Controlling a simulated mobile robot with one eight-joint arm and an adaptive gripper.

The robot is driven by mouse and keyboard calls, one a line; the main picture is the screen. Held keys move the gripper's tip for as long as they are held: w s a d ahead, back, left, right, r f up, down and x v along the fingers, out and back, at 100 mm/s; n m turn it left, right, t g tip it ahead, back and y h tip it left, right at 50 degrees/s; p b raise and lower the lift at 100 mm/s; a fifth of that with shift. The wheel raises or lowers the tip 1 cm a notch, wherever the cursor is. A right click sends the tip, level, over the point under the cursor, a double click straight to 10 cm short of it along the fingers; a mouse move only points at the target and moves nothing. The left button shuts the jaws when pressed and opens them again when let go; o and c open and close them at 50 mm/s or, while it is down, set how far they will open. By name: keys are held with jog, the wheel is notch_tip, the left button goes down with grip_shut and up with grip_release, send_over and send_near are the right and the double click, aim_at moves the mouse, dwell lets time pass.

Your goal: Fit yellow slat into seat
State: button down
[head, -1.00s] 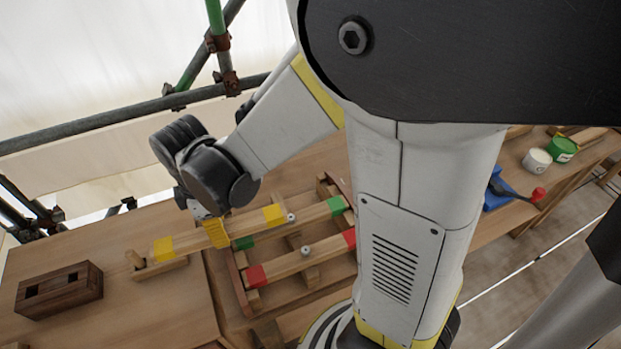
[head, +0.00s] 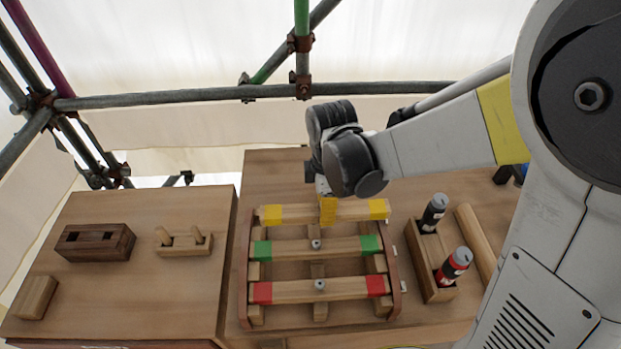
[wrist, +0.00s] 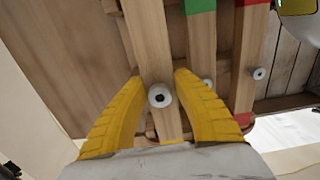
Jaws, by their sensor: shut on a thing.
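The yellow slat (head: 297,213), a pale wooden bar with yellow ends, lies level across the far end of the wooden frame (head: 245,292), parallel to the green slat (head: 340,247) and red slat (head: 330,289). My gripper (head: 327,209) is shut on the yellow slat near its middle, from above. In the wrist view my yellow fingers (wrist: 157,75) straddle the slat (wrist: 147,35) beside its round pale knob (wrist: 160,95). The seat under the slat is hidden, and I cannot tell whether the slat touches it or hovers just above.
A pegged wooden block (head: 185,243) and a dark slotted block (head: 95,242) stand on the left table. A wooden rack (head: 425,265) with two bottles stands right of the frame. Scaffold pipes (head: 200,95) run behind. The far table around the arm is mostly clear.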

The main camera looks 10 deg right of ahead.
aim_at(313, 209)
jog(key=w+a+f, duration=0.2)
jog(key=shift+w+a+f+b, duration=0.1)
jog(key=shift+a+b, duration=0.2)
jog(key=shift+b, duration=0.05)
jog(key=shift+f+b, duration=0.85)
jog(key=shift+f, duration=1.1)
jog(key=shift+f, duration=0.1)
jog(key=c, duration=1.1)
grip_release()
jog(key=shift+o, duration=0.2)
